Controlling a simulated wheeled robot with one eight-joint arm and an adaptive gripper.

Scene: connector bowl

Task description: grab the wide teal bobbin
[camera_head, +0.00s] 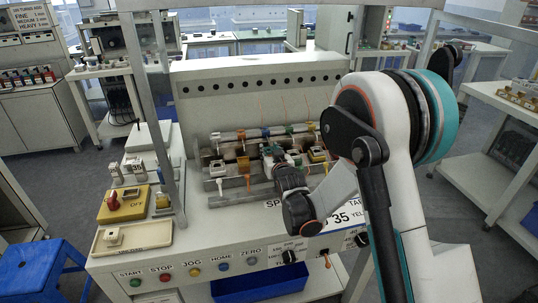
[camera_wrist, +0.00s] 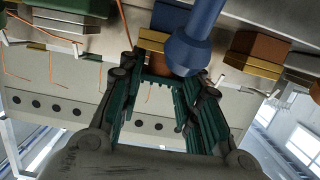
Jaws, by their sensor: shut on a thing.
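My gripper (camera_head: 272,152) reaches down to the parts on the front of the grey machine in the head view. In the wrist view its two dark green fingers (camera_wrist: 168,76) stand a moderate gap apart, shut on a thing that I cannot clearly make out. An orange-brown surface (camera_wrist: 156,68) shows between the fingertips. A large blue round-ended part (camera_wrist: 192,52) hangs close to the right fingertip and hides some of the gap. I cannot pick out the wide teal bobbin with certainty in either view.
The machine (camera_head: 255,85) carries rows of small coloured parts beside the gripper. An orange part (camera_head: 242,164) is to its left, and a yellow one (camera_head: 317,155) to its right. A blue stool (camera_head: 40,270) stands on the floor.

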